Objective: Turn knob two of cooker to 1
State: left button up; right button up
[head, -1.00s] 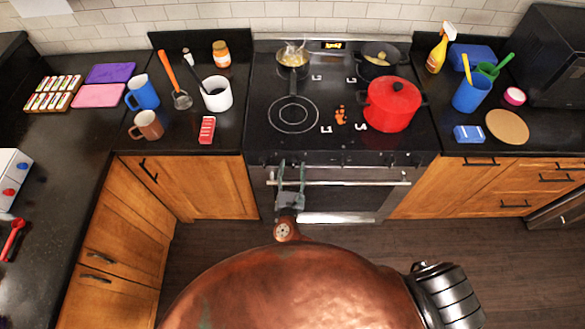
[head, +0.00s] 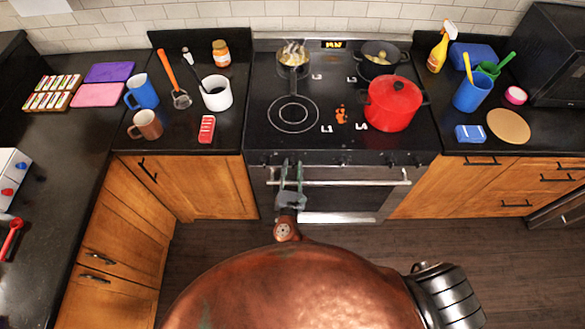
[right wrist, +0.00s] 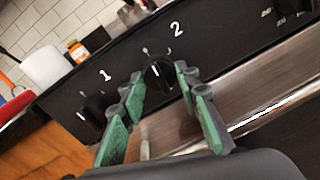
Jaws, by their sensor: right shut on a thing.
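The cooker (head: 375,150) has a dark front panel with a row of knobs. In the right wrist view, knob two (right wrist: 158,72) is a black knob with a pale mark, below the white number 2. My right gripper (right wrist: 158,84) has its green fingers on either side of this knob and is shut on it. In the head view, the right gripper (head: 292,163) reaches up to the left part of the panel, and the knob is too small to make out there. My left gripper is not in view.
Knob one (right wrist: 92,110) is left of knob two. The oven handle (head: 355,183) runs just below the panel. A red pot (head: 392,105), a pan (head: 292,62) and a dark pot (head: 380,60) stand on the hob. The front left ring is bare.

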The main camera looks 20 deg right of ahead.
jog(key=m+b, duration=0.5)
jog(key=m, duration=0.1)
jog(key=shift+f+m, duration=0.1)
jog(key=shift+m, duration=0.2)
jog(key=shift+r+m+y+b, duration=0.2)
jog(key=shift+m+y+b, duration=0.2)
jog(key=shift+m+b, duration=1.2)
jog(key=shift+m, duration=0.4)
jog(key=shift+r, duration=0.1)
jog(key=o, duration=1.2)
jog(key=shift+c, duration=0.2)
jog(key=shift+s, duration=0.1)
jog(key=v, duration=1.1)
jog(key=shift+s+a+r, duration=0.2)
jog(key=shift+s, duration=0.15)
